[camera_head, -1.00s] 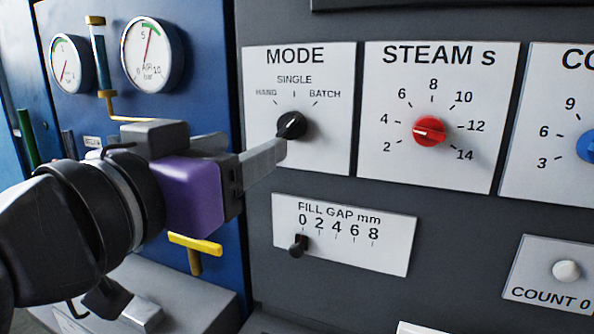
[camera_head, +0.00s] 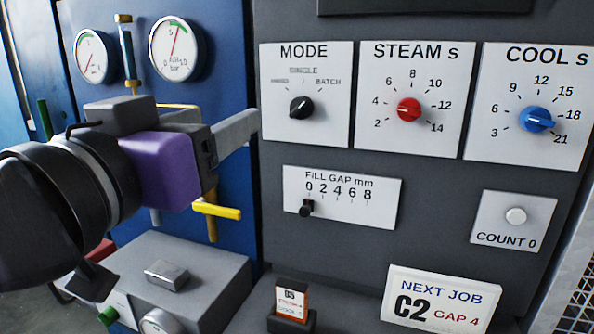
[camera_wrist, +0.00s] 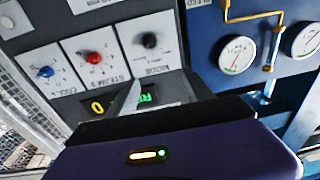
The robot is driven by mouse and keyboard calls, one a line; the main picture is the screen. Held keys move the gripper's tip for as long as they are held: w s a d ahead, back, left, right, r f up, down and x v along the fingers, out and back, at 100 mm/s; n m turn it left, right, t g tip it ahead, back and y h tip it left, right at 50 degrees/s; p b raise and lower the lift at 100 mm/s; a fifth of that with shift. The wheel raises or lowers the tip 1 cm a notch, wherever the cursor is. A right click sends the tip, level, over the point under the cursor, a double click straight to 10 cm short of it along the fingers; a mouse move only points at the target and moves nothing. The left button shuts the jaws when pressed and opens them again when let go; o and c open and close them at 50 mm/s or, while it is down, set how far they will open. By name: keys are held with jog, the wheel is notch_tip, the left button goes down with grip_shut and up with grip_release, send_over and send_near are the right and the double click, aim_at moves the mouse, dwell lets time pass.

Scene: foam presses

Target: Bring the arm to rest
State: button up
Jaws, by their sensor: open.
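My gripper (camera_head: 222,130) is in front of the left edge of the grey control panel (camera_head: 430,215), left of the black MODE knob (camera_head: 301,107). It is open and empty, with its fingers pointing right towards the panel. A gap shows between the fingertips and the knob. In the wrist view my purple gripper body fills the lower part, and one finger (camera_wrist: 131,98) shows in front of the panel. The MODE knob also shows there (camera_wrist: 150,40).
The red STEAM knob (camera_head: 409,110), blue COOL knob (camera_head: 536,119) and FILL GAP slider (camera_head: 306,208) are on the panel. A yellow-handled valve (camera_head: 217,210) is just below my gripper. Two gauges (camera_head: 178,49) are behind it. A NEXT JOB card (camera_head: 440,300) stands at lower right.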

jog(key=a+r+n+t+y, duration=0.3)
jog(key=a+n+y, duration=0.1)
jog(key=a+y, duration=0.1)
notch_tip(320, 180, down, 8)
jog(key=a+n+y, duration=0.2)
jog(key=n+y, duration=0.3)
jog(key=s+d+f+n+g+y, duration=0.1)
jog(key=s+d+f+n+y, duration=0.2)
jog(key=f, duration=0.6)
jog(key=s+d+f+y, duration=0.15)
jog(key=d+f, duration=0.35)
jog(key=f, duration=0.5)
jog(key=s+d+f+m+g+h, duration=0.2)
jog(key=s+d+f+m+h, duration=0.2)
jog(key=s+d+f, duration=0.6)
jog(key=s+d+f+m+g+h, duration=0.3)
jog(key=s+d+f, duration=0.8)
jog(key=s+d, duration=0.7)
jog(key=shift+s+m+h, duration=0.4)
jog(key=shift+m+h, duration=0.5)
jog(key=shift+h, duration=0.15)
